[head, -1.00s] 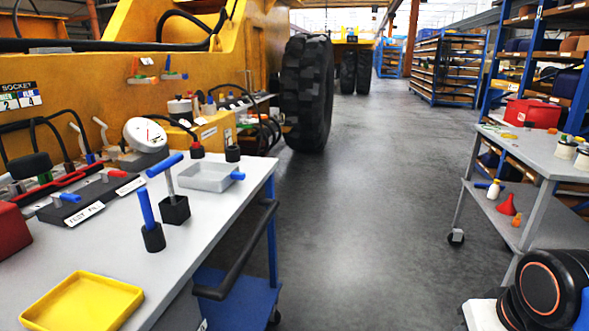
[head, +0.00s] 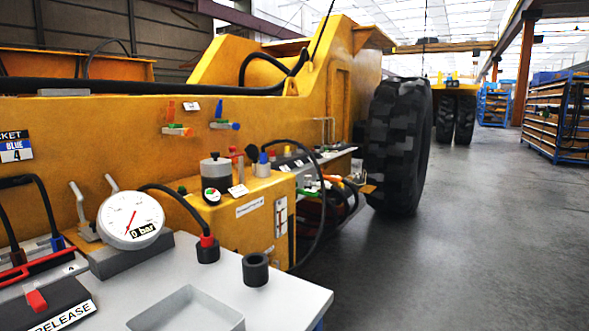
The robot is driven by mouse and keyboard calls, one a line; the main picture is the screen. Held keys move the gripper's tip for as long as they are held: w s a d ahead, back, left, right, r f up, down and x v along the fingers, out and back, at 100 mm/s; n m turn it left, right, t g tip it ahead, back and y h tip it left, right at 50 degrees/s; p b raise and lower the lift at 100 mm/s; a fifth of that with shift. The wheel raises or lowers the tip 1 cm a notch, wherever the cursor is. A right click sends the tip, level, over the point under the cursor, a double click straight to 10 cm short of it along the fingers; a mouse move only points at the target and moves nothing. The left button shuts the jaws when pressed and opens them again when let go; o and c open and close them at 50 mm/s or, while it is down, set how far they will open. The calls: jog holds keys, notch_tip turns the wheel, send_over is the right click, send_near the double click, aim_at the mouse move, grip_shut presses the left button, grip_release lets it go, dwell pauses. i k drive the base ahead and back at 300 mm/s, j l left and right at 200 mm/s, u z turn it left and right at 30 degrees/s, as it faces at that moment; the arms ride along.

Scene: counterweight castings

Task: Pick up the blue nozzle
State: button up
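No thing in view can be surely told to be the blue nozzle. A small blue fitting (head: 224,125) sits on the yellow machine's side, beside an orange and green one (head: 178,131). A small blue-topped piece (head: 263,160) stands on the yellow box. Both are small, and I cannot tell whether either is a nozzle. My gripper is not in view.
A grey table (head: 285,297) fills the lower left. It bears a round gauge (head: 130,217), a black hollow cylinder (head: 255,270), a grey tray (head: 160,302) and a black release box (head: 28,313). A yellow box (head: 240,205) stands behind. Open floor (head: 460,240) lies right.

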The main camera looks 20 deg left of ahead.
aim_at(263, 162)
jog(key=i, duration=1.05)
jog(key=i+l+u, duration=0.1)
jog(key=i, duration=1)
jog(key=i+l, duration=0.1)
jog(key=i, duration=0.95)
jog(key=i+u, duration=0.15)
jog(key=u, duration=1.6)
